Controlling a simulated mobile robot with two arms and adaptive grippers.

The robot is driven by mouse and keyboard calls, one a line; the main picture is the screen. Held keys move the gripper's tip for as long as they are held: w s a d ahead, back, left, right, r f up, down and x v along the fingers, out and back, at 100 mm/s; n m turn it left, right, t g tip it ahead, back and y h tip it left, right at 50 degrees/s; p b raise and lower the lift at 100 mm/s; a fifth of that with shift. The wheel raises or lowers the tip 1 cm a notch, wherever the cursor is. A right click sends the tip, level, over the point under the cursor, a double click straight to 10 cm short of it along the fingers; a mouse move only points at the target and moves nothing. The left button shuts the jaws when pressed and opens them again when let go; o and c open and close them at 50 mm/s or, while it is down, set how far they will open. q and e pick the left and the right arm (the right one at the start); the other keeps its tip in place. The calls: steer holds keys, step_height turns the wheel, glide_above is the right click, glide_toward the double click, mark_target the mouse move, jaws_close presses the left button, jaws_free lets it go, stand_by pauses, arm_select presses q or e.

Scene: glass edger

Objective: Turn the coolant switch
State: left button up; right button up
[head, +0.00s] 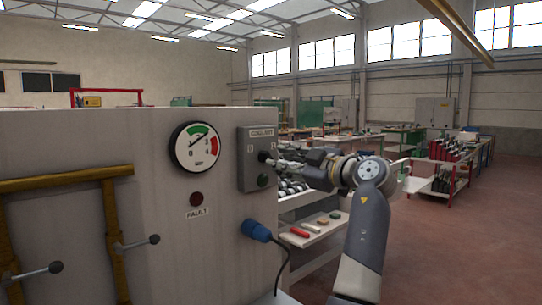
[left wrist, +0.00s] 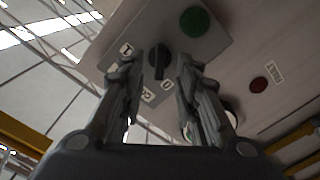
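The coolant switch box (head: 247,171) is a grey box labelled COOLANT on the machine's pale panel. In the left wrist view the box (left wrist: 215,42) carries a black rotary knob (left wrist: 159,63) and a green button (left wrist: 194,22). My left gripper (head: 272,160) reaches the box from the right in the head view and partly hides the knob. In the left wrist view its two fingers (left wrist: 157,68) are apart, one on each side of the knob, with a narrow gap visible on both sides. Contact cannot be told. My right gripper is not in view.
A pressure gauge (head: 195,147) and a red FAULT lamp (head: 196,199) are left of the box. A blue plug (head: 256,230) with a cable sits below. Yellow-brown rails with levers (head: 112,240) are at left. A shelf with parts (head: 322,233) stands behind my arm. Floor at right is open.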

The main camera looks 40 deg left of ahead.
mark_target(268, 157)
arm_select(q)
steer(key=a, duration=0.4)
steer(key=shift+w+a+p, duration=0.2)
steer(key=shift+a+p, duration=0.1)
steer(key=shift+p, duration=0.1)
steer(key=shift+c, duration=0.2)
steer(key=c, duration=0.5)
jaws_close()
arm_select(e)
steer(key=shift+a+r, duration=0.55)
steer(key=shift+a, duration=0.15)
